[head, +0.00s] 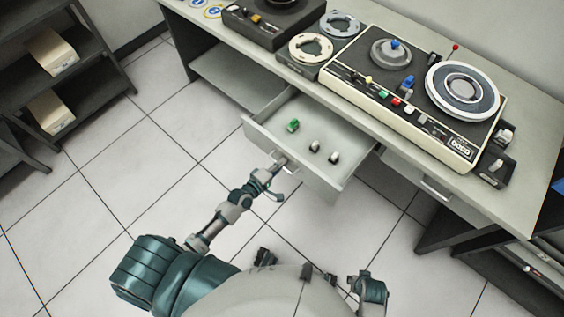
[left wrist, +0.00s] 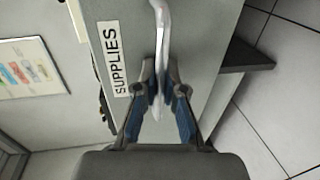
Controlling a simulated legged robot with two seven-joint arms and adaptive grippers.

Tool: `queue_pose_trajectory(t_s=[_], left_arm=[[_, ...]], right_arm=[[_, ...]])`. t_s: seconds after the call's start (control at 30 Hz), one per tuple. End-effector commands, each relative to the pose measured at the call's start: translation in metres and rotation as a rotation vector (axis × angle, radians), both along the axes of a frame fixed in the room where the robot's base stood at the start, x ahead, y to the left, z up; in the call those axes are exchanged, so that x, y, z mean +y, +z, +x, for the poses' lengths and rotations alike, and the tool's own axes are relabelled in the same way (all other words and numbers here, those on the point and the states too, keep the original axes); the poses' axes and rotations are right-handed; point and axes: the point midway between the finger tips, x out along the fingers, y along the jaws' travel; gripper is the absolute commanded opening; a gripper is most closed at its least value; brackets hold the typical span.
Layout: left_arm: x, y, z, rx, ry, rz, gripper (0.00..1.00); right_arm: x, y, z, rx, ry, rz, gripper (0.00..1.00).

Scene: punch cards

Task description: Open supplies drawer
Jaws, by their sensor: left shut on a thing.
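The supplies drawer (head: 318,176) is pulled out from under the desk in the head view. Inside it lie a green item (head: 293,125) and two small pale items (head: 315,146). My left gripper (head: 278,167) is at the drawer's front face. In the left wrist view the SUPPLIES label (left wrist: 115,58) is on the drawer front, and my left gripper (left wrist: 160,92) is shut on the metal handle (left wrist: 163,22).
The desk (head: 390,128) carries a tape machine (head: 425,140) with reels and knobs. Another drawer with a handle (head: 436,190) is at right. A dark shelf with boxes (head: 52,52) stands at left. The tiled floor before the drawer is clear.

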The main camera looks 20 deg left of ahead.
Motion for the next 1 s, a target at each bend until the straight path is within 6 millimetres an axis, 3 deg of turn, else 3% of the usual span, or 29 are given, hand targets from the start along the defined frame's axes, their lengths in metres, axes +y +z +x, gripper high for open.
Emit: queue_pose_trajectory(t_s=[0.53, 0.57, 0.63, 1.0], left_arm=[[0.0047, -0.0023, -0.0035, 0.003, 0.004, 0.004, 0.00], [0.0047, -0.0022, -0.0035, 0.003, 0.004, 0.004, 0.16], [0.0045, -0.0019, -0.0035, 0.003, 0.003, 0.004, 0.34], [0.0045, -0.0002, -0.0076, 0.001, 0.003, 0.002, 0.35]], right_arm=[[0.0003, -0.0039, 0.0000, 0.001, 0.000, 0.000, 0.40], [0.0002, -0.0039, 0.0000, 0.001, -0.001, 0.000, 0.40], [0.0002, -0.0038, 0.0000, 0.001, -0.001, 0.000, 0.40], [0.0002, -0.0037, -0.0004, 0.001, 0.002, -0.001, 0.40]])
